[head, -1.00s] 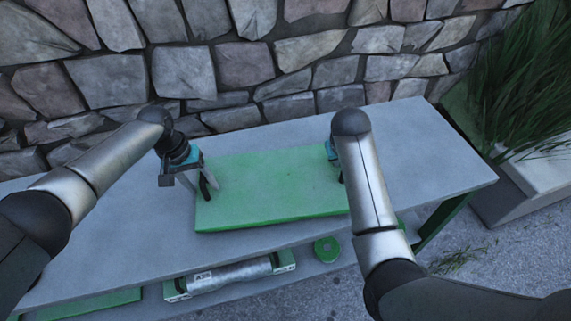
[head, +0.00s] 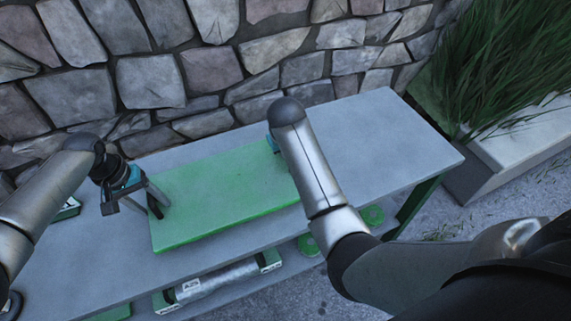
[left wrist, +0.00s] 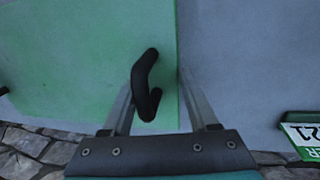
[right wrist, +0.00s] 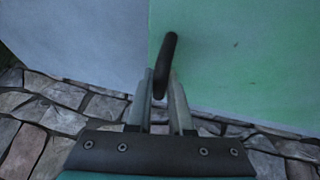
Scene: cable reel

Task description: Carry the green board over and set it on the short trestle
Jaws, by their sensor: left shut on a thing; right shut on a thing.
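The green board (head: 225,185) is a flat rectangle over the grey bench top (head: 370,135); a small gap beneath it cannot be ruled out. My left gripper (head: 156,203) is at its left end, shut on a black handle, which shows between the fingers in the left wrist view (left wrist: 146,70). My right gripper (right wrist: 161,78) is shut on the black handle (right wrist: 168,50) at the other end; in the head view my own forearm hides most of it. I cannot make out the short trestle in any view.
A stone wall (head: 210,70) runs behind the bench. A planter (head: 510,145) with tall grass stands to the right. The lower shelf holds a silver roller (head: 215,282) and green discs (head: 308,243). A green labelled item (head: 68,209) lies on the bench left of the board.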

